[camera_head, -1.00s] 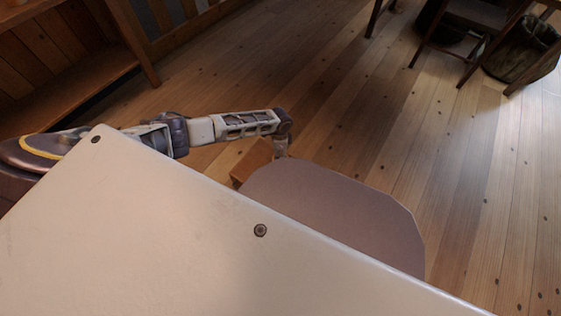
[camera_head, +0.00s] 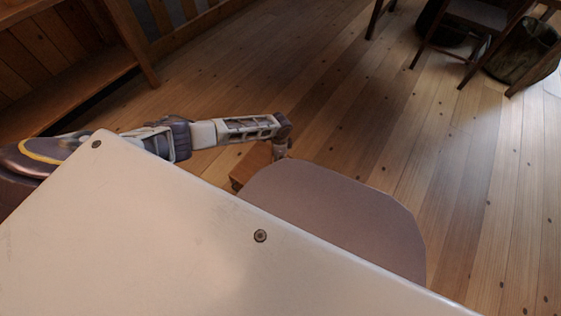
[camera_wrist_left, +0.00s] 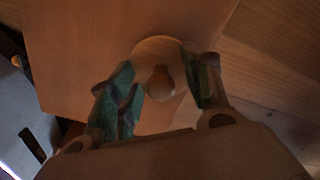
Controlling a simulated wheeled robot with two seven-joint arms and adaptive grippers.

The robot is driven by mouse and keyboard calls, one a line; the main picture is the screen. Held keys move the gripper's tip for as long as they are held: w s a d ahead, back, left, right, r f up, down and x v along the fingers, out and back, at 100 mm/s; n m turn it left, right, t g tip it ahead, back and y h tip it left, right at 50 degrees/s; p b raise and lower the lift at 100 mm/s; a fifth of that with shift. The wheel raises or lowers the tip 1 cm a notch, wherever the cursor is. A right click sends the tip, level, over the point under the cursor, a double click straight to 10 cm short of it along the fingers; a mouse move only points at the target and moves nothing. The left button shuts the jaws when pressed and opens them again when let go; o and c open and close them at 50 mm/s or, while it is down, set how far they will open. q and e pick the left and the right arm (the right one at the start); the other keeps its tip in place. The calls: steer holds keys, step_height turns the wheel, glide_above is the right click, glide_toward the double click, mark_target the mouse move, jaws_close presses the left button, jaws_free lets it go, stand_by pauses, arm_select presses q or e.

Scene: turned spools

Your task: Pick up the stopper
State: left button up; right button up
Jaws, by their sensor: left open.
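The stopper (camera_wrist_left: 152,52), a pale wooden round piece with a small knob facing the camera, shows in the left wrist view. It is over a flat orange-brown wooden surface (camera_wrist_left: 85,50). My left gripper (camera_wrist_left: 163,88) is open, with one finger on each side of the stopper; I cannot tell whether they touch it. In the head view my left gripper (camera_head: 280,152) is small at the arm's end, beside a brown wooden piece of furniture (camera_head: 250,165). The stopper cannot be made out there. My right gripper is not in view.
A wooden shelf unit (camera_head: 60,60) stands at the upper left. A dark chair (camera_head: 470,20) and a dark bin (camera_head: 520,50) are at the upper right. The plank floor (camera_head: 350,110) between them is clear.

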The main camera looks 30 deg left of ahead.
arm_select(q)
jaws_close()
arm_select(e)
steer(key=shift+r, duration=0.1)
arm_select(q)
steer(key=shift+r, duration=0.1)
steer(key=shift+r+p, duration=0.65)
steer(key=shift+r, duration=0.35)
step_height(320, 180, up, 7)
steer(key=p, duration=0.4)
steer(key=shift+r, duration=0.4)
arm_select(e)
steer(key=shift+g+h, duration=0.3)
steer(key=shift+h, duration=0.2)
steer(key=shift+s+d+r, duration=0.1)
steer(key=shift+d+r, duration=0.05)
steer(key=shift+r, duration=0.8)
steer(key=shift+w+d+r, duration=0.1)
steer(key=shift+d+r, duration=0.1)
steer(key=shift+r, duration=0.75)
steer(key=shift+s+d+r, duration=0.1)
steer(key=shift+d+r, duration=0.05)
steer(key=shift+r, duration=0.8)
arm_select(q)
steer(key=shift+r, duration=0.1)
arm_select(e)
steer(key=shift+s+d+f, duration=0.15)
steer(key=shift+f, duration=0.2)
